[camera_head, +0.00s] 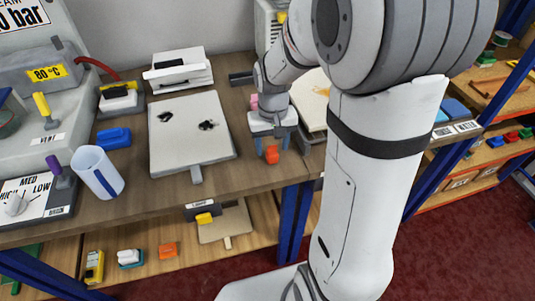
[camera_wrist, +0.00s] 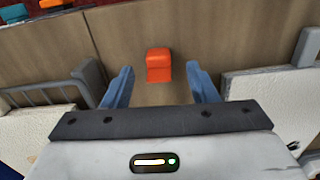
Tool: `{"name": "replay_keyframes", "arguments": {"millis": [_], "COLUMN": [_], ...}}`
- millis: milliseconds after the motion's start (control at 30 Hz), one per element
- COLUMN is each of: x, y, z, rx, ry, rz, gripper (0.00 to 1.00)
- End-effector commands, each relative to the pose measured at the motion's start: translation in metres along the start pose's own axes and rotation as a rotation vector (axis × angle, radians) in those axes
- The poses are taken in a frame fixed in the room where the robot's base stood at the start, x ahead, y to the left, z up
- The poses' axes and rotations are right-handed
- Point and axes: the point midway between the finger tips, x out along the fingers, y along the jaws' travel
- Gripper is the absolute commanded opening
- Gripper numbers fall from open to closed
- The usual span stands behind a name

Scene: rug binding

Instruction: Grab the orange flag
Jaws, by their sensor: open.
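A small orange block, which I take for the orange flag (camera_head: 271,154), lies near the front edge of the wooden bench. In the wrist view it is a rounded orange block (camera_wrist: 159,65) with a ridge across it. My gripper (camera_head: 272,132) points down over the bench right at it. In the wrist view my gripper (camera_wrist: 159,74) has its two blue fingers apart, one on each side of the orange block, with a gap to both. The block sits around the fingertips' level in that picture, and nothing is held.
A white board (camera_head: 190,135) lies left of my gripper, and another pale board (camera_head: 312,112) lies close on its right. A blue and white cup (camera_head: 97,172) stands at the left. Another orange piece (camera_head: 168,250) lies on the lower shelf.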

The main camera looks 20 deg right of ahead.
Motion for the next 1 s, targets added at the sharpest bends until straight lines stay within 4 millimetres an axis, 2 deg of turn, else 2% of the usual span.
{"name": "replay_keyframes", "arguments": {"millis": [233,567,1000], "x": [0.035,0.041,0.041], "y": [0.002,0.002,0.002], "z": [-0.004,-0.004,-0.004], "rx": [0.001,0.001,0.002], "ry": [-0.003,0.000,0.000], "rz": [0.000,0.000,0.000], "gripper": [0.53,0.52,0.16]}}
